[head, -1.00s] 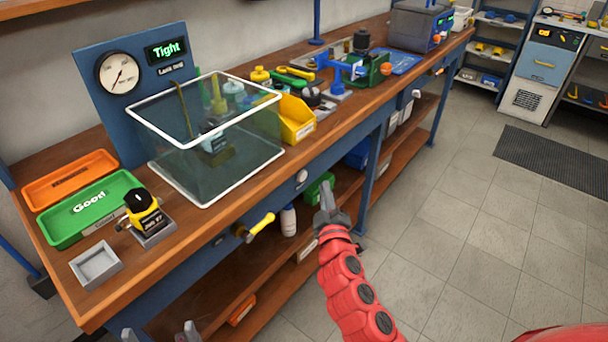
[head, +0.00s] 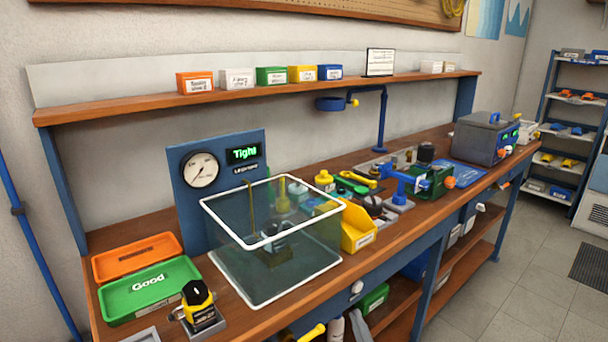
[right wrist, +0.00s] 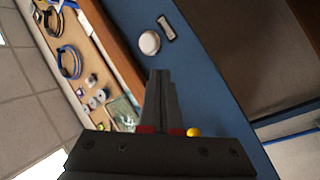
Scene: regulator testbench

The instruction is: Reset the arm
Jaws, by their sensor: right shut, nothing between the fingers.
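My right gripper (head: 357,322) shows only as grey fingers at the bottom edge of the head view, in front of the bench. In the right wrist view its fingers (right wrist: 160,85) are together with nothing between them, before the blue bench front (right wrist: 213,60) and a round white knob (right wrist: 149,43). The rest of the right arm is out of the head view. My left gripper is not in view.
The wooden bench carries a green Good tray (head: 150,288), an orange tray (head: 137,257), a yellow-black regulator (head: 197,300), a clear tank (head: 275,255) and a gauge panel (head: 215,150) reading Tight. A yellow bin (head: 358,228) stands beside the tank.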

